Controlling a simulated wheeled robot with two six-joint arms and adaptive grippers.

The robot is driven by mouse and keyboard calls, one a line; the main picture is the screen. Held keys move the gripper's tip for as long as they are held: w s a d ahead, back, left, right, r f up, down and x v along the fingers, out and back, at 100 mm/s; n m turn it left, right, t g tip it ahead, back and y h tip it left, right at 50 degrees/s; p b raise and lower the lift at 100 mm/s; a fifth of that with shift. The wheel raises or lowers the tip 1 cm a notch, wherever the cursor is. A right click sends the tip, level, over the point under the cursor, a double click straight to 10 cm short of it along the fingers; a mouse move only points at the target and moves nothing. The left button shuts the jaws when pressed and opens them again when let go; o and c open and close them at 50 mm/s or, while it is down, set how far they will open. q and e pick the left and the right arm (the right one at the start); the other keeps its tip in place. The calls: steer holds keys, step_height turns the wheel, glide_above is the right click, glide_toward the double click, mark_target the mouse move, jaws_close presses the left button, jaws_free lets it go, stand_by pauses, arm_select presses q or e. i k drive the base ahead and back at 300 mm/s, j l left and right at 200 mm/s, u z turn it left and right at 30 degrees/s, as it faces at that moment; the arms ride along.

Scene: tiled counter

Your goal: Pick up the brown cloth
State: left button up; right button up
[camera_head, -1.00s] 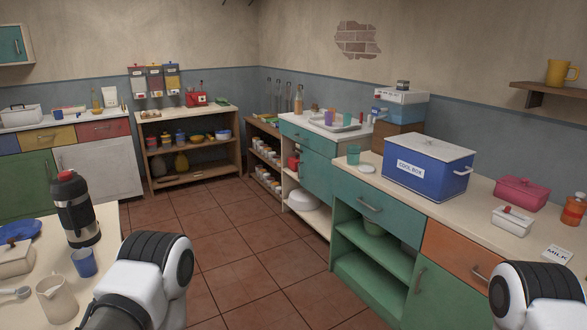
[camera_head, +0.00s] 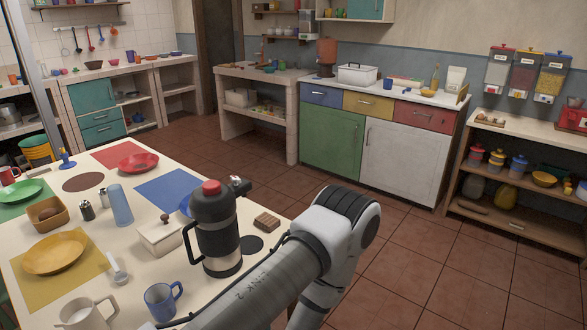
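I cannot make out a brown cloth for certain. A small brown folded or block-like thing (camera_head: 267,222) lies on the cream table (camera_head: 150,207) near its right edge, beside the black flask; I cannot tell if it is cloth. A flat brown round piece (camera_head: 83,182) lies farther back on the same table and looks like a mat.
The black flask with a red cap (camera_head: 212,230) stands upright near the arm. A white lidded box (camera_head: 160,236), a blue mug (camera_head: 162,300) and a blue cup (camera_head: 120,205) stand nearby. Plates on coloured mats fill the left side. Open tiled floor (camera_head: 430,255) lies to the right.

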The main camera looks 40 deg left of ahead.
mark_target(266, 221)
steer(key=i+u, duration=0.3)
steer(key=i, duration=0.25)
steer(key=i+l+u, duration=0.3)
steer(key=i, duration=0.25)
steer(key=i+l+u, duration=0.3)
steer(key=i, duration=0.25)
steer(key=i+l+u, duration=0.3)
steer(key=i, duration=0.2)
